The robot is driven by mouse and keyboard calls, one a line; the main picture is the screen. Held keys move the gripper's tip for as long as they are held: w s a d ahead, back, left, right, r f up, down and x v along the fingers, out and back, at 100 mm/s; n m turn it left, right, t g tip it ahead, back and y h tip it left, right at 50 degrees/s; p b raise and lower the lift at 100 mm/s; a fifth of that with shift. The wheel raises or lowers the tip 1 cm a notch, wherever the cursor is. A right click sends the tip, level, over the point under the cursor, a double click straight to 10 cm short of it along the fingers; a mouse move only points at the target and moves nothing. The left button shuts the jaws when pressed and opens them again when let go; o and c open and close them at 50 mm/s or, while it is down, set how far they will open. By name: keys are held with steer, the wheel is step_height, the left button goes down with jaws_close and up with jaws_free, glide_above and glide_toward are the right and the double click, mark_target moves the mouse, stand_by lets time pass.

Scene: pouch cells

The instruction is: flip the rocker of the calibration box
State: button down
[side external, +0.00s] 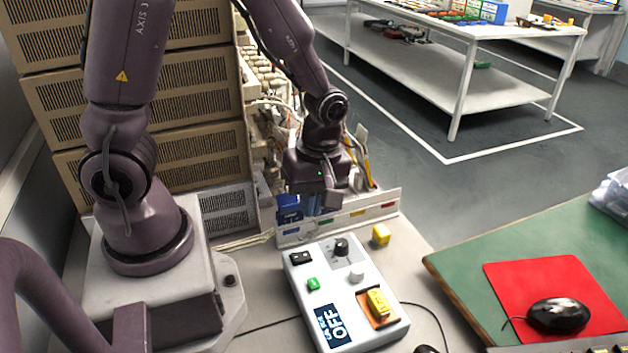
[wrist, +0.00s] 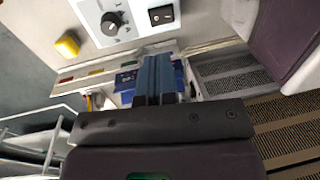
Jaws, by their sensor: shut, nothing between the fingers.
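The calibration box (side external: 330,277) is a white box on the bench, with a display (side external: 333,325) that reads OFF. Its black rocker (side external: 300,257) is at the far left corner of the top face. In the wrist view the rocker (wrist: 161,15) shows at the top, just beyond the fingertips. My gripper (side external: 318,207) is above and behind the far edge of the box, pointing down, apart from the rocker. Its blue-grey fingers (wrist: 157,60) are together and hold nothing. Which side of the rocker is pressed is too small to tell.
Near the rocker are a black knob (side external: 341,247), a green button (side external: 313,284) and a white button (side external: 356,276). A yellow switch (side external: 379,302) sits on an orange plate. A yellow cube (side external: 381,235) stands behind the box. A low panel (side external: 345,219) and a wired rack lie behind.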

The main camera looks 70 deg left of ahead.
mark_target(295, 256)
steer(key=shift+w+r, duration=0.15)
steer(key=shift+r, duration=0.95)
steer(key=shift+w+r, duration=0.15)
steer(key=shift+r, duration=0.95)
steer(key=shift+s, duration=0.75)
steer(key=shift+f, duration=0.15)
steer(key=f, duration=0.4)
steer(key=s+f, duration=0.1)
steer(key=f, duration=0.4)
steer(key=s+f, duration=0.1)
steer(key=f, duration=0.3)
steer(key=shift+f, duration=0.3)
